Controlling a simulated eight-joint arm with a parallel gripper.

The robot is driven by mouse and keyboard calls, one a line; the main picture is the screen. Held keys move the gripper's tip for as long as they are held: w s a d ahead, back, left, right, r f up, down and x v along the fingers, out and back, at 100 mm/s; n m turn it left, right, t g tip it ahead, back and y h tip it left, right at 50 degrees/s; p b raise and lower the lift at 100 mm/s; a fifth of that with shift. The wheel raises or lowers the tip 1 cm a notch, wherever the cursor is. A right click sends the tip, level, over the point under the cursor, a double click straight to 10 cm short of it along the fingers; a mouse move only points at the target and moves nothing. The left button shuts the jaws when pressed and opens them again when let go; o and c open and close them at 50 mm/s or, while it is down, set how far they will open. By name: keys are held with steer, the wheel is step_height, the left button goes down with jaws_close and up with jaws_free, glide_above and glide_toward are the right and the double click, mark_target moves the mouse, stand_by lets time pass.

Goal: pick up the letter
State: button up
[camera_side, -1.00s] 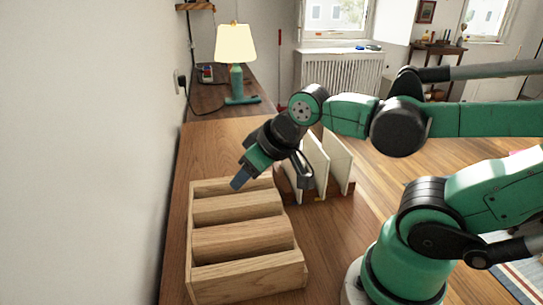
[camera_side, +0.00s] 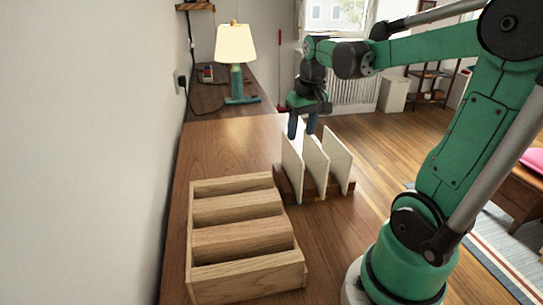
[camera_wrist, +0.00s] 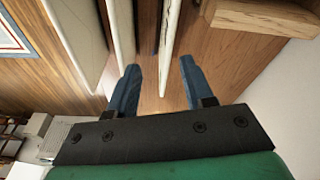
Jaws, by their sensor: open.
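Three thin cream letters stand upright in a wooden rack (camera_side: 317,190): a left one (camera_side: 291,170), a middle one (camera_side: 316,163) and a right one (camera_side: 338,160) in the side view. My gripper (camera_side: 302,128) points down at the top far end of the left letter, open. In the wrist view the fingers (camera_wrist: 160,68) are apart, and the edge of that letter (camera_wrist: 170,30) shows between them with room on both sides. I cannot tell which letter the task means.
A wooden tray with several slanted slots (camera_side: 240,275) stands left of the rack, near the wall. A lamp (camera_side: 237,60) stands at the back. The tabletop (camera_side: 225,148) behind the tray is clear.

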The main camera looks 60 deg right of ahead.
mark_target(337, 138)
steer(key=s+d+m, duration=0.1)
steer(key=d, duration=0.2)
steer(key=s+d+f+m+g+y, duration=0.1)
steer(key=s+d, duration=0.1)
steer(key=d, duration=0.1)
steer(key=s+d+m+g, duration=0.1)
steer(key=s+d, duration=0.1)
steer(key=d, duration=0.1)
steer(key=shift+f, duration=2.95)
jaws_close()
